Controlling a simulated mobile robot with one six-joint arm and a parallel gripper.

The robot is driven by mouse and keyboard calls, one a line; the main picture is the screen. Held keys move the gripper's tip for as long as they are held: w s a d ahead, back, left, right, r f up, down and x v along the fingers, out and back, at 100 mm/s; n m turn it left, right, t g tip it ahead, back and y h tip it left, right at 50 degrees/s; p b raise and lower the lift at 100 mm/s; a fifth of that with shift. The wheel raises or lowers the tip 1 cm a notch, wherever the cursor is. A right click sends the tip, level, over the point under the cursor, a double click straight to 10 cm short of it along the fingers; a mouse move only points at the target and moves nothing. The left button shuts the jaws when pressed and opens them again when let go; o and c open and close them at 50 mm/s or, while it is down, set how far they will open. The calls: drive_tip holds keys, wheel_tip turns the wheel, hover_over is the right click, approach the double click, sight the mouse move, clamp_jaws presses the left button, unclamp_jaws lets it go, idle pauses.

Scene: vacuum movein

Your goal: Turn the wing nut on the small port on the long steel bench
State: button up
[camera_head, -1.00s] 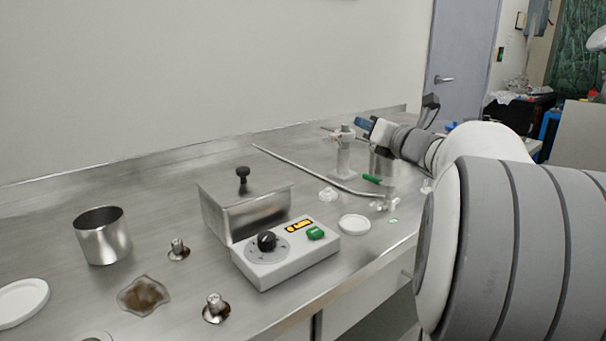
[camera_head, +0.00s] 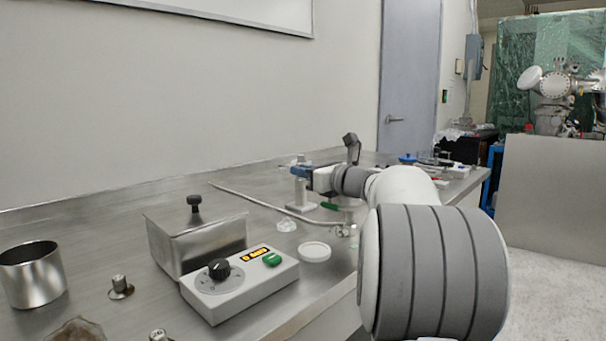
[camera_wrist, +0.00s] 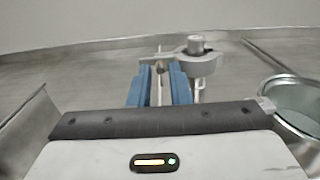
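The small port (camera_wrist: 203,62) is a grey clamp-like fitting with a round top, just beyond my fingertips and to their right in the wrist view. In the head view its pale upright post (camera_head: 301,194) stands on the steel bench (camera_head: 130,205). The wing nut (camera_wrist: 161,66) appears as a small, narrow part on the port's left side, between my fingertips. My gripper (camera_wrist: 160,78) has two blue fingers that stand apart around it. I cannot tell whether either finger touches it. In the head view my gripper (camera_head: 299,172) is at the top of the post, which it partly hides.
A metal can (camera_wrist: 298,105) stands close on the right in the wrist view. A long bent rod (camera_head: 262,203) lies by the post. A lidded steel box (camera_head: 196,240), a control box (camera_head: 240,285) and a white lid (camera_head: 315,251) stand nearer on the bench.

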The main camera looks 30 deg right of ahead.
drive_tip(key=shift+c, duration=0.3)
clamp_jaws()
drive_tip(key=shift+w+d+m+p, duration=0.1)
drive_tip(key=shift+m+p, duration=1.65)
drive_tip(key=shift+m, duration=0.95)
drive_tip(key=shift+d+m+p, duration=0.1)
drive_tip(key=shift+m+p, duration=1.6)
drive_tip(key=shift+m, duration=1)
drive_tip(key=shift+f, duration=0.1)
